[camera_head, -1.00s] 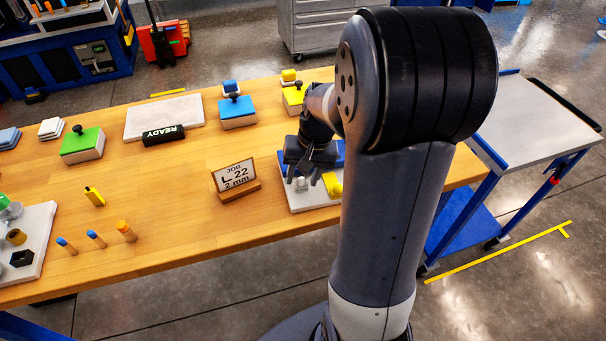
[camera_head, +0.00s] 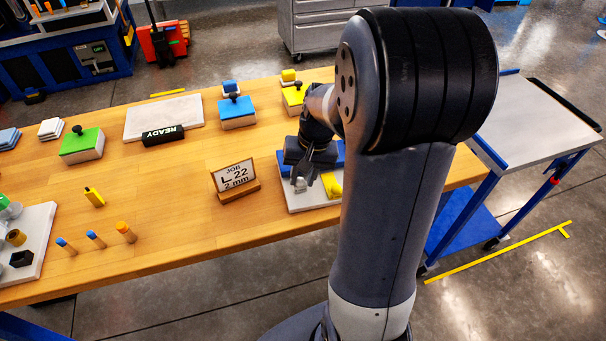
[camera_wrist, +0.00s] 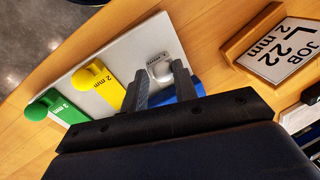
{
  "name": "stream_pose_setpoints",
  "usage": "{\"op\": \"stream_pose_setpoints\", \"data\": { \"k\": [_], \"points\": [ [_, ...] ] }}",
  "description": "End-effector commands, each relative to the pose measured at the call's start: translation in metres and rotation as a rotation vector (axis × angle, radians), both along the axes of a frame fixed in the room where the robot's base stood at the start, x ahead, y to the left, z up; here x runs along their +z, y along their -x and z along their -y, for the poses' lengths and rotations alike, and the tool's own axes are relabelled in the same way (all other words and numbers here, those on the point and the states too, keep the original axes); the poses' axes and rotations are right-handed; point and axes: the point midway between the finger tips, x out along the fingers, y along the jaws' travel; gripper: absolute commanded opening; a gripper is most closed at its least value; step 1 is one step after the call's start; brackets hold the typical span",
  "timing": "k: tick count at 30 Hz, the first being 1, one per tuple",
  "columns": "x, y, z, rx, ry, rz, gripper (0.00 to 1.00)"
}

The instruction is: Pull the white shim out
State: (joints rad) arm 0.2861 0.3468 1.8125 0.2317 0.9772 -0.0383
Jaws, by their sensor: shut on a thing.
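The white shim (camera_wrist: 160,66) has a round knob and a small label I cannot read clearly. It sits at the edge of a pale plate (camera_wrist: 83,76) beside a blue block (camera_wrist: 197,88). In the head view the white shim (camera_head: 300,185) shows just below my gripper (camera_head: 308,180). In the wrist view my gripper (camera_wrist: 162,82) has its two fingers on either side of the knob, shut on it. The fingers hide part of the shim and of the block. The shim still lies at the plate.
A yellow shim (camera_wrist: 110,94) and a green shim (camera_wrist: 65,112), both marked 2 mm, stand beside it. A job sign (camera_head: 233,176) reading L 22, 2 mm stands left of the plate.

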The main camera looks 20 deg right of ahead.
Motion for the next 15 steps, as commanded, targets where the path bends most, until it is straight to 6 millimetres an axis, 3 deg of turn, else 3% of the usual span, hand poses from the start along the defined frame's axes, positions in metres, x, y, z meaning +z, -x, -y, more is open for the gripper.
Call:
{"op": "stream_pose_setpoints", "data": {
  "k": [9,15],
  "points": [
    [0.002,0.034,-0.007,-0.001,-0.003,0.004,0.0],
    [0.002,0.037,-0.008,0.0,-0.002,0.003,0.0]
  ]
}}
